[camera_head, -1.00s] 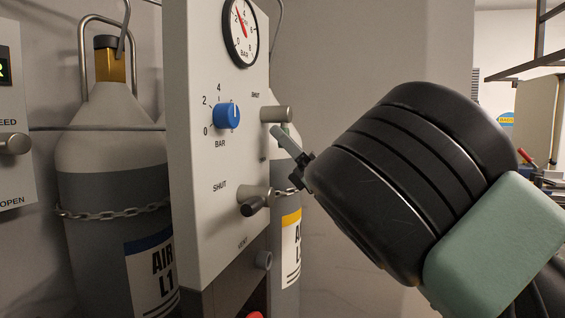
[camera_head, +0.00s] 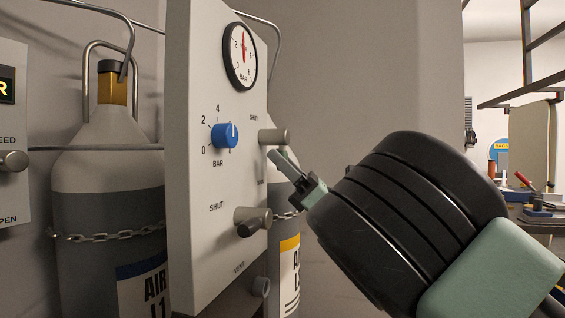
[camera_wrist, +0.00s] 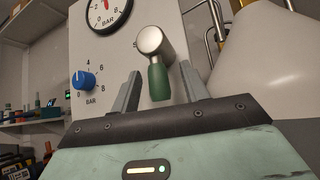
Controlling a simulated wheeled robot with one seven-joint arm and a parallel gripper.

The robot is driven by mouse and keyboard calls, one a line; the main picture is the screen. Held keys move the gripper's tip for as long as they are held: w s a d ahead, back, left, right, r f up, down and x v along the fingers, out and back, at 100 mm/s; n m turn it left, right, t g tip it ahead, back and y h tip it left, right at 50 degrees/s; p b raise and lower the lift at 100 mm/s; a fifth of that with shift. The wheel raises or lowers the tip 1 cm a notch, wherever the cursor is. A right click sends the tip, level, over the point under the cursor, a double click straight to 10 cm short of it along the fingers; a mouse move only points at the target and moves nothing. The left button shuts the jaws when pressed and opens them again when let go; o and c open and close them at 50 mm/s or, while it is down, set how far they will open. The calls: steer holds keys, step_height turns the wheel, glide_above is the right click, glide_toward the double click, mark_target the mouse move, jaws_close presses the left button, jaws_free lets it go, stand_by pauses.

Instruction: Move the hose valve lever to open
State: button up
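The upper valve has a grey metal stub (camera_head: 273,136) on the panel's right side. In the wrist view its green lever (camera_wrist: 158,83) hangs down between the fingers of my gripper (camera_wrist: 160,72), with a gap on each side. My gripper (camera_head: 290,168) is open just below and right of that stub in the head view, where the lever is mostly hidden by a finger. A label beside the stub is partly legible. A lower valve (camera_head: 251,220) with a dark lever sits below, with SHUT above it and VENT below it; I cannot read which is named hose.
The panel (camera_head: 215,262) carries a pressure gauge (camera_head: 240,57) with its needle near vertical and a blue knob (camera_head: 225,135). A chained air cylinder (camera_head: 108,200) stands left, another behind the panel. A cluttered bench (camera_head: 537,205) is at the far right.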

steer(key=b+v, duration=1.7)
steer(key=b, duration=0.2)
steer(key=shift+d+b, duration=0.25)
steer(key=shift+b, duration=0.1)
steer(key=shift+f, duration=0.1)
